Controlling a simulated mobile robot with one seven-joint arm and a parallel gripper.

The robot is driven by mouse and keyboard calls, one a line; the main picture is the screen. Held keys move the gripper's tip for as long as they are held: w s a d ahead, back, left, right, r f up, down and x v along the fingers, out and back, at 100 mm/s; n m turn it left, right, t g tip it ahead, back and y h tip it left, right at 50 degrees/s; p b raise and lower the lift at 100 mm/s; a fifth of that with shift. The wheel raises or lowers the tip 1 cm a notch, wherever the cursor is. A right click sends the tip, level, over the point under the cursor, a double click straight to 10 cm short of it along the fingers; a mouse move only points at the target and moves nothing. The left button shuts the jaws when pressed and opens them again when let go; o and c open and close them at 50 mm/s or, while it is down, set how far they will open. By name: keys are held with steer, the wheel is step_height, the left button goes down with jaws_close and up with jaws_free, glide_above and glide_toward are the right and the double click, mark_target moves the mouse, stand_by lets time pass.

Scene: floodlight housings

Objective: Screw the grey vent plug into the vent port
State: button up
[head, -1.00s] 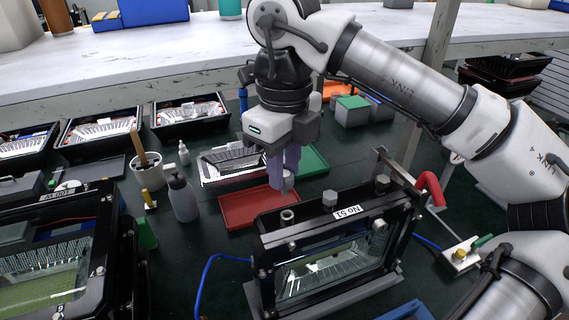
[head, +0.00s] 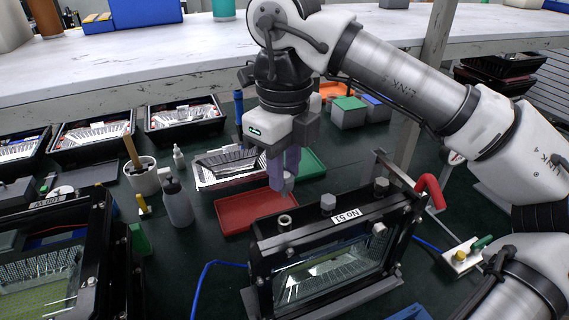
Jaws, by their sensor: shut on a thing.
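My gripper (head: 283,177) points down with its purple fingers shut on a small grey vent plug (head: 289,184), which shows partly between the fingertips. The floodlight housing labelled No 51 (head: 345,216) stands upright on the bench with a glass front. A ring-shaped open port (head: 285,221) sits at the left of its top face; I take it for the vent port. In the picture the held plug is above and slightly behind this port, apart from it. Two grey fittings, a hex-headed one (head: 328,200) and another (head: 381,186), stand farther right on the same top.
A red tray (head: 245,211) lies behind the housing, with a green tray (head: 312,166) beyond. A grey squeeze bottle (head: 178,203) and a white cup (head: 143,178) stand left. Another black housing (head: 62,203) is at far left. A red hooked part (head: 433,189) is right.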

mark_target(285, 196)
steer(key=shift+f+b, duration=1.55)
steer(key=shift+f, duration=0.7)
steer(key=shift+f+b, duration=1.5)
steer(key=shift+b, duration=0.05)
steer(key=o, duration=1.1)
steer(key=shift+c, duration=0.2)
step_height(285, 196, up, 14)
steer(key=shift+f+p, duration=0.1)
steer(key=shift+p, duration=0.4)
